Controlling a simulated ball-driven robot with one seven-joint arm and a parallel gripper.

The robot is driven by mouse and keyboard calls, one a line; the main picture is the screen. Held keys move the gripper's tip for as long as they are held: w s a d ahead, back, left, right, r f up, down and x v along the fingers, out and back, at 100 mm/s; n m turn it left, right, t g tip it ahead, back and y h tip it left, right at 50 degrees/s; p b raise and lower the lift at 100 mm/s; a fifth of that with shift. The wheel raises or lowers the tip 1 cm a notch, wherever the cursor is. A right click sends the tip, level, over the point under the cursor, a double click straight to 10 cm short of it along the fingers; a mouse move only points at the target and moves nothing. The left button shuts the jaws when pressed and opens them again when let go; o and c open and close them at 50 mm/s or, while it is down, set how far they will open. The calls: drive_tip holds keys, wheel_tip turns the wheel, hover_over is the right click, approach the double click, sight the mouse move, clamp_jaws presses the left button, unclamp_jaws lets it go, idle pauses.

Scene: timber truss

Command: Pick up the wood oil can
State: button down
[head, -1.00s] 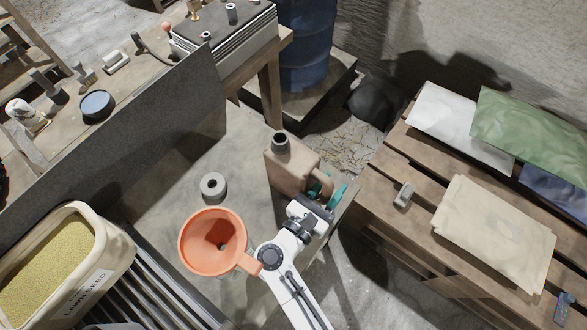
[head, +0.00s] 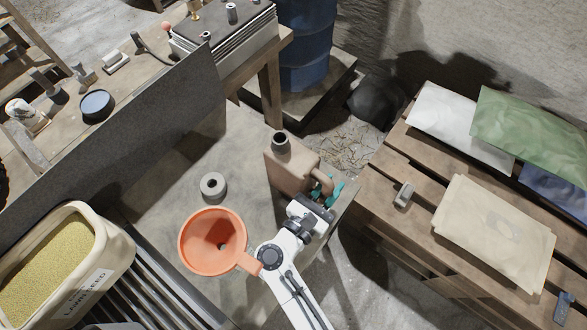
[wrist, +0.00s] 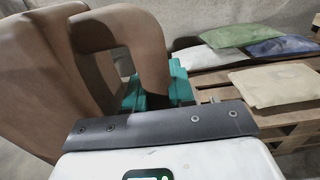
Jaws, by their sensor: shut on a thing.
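A tan can (head: 288,168) with a dark open neck and a looped handle stands upright on the grey work surface, near its right edge. I take it for the wood oil can; no label shows. My gripper (head: 325,190), with teal fingers, is at the handle on the can's right side. In the wrist view the can's body (wrist: 35,85) and handle (wrist: 150,50) fill the left, and the teal fingers (wrist: 155,90) are shut on the handle. The fingertips are partly hidden behind the handle.
An orange funnel (head: 212,240) and a grey ring (head: 213,186) lie left of the can. A dark upright panel (head: 150,130) borders the surface. A pallet table with bags (head: 495,235) is at right.

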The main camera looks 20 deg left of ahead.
idle(0.4)
drive_tip(key=shift+r, duration=0.15)
drive_tip(key=shift+w+r, duration=0.1)
drive_tip(key=shift+r, duration=0.05)
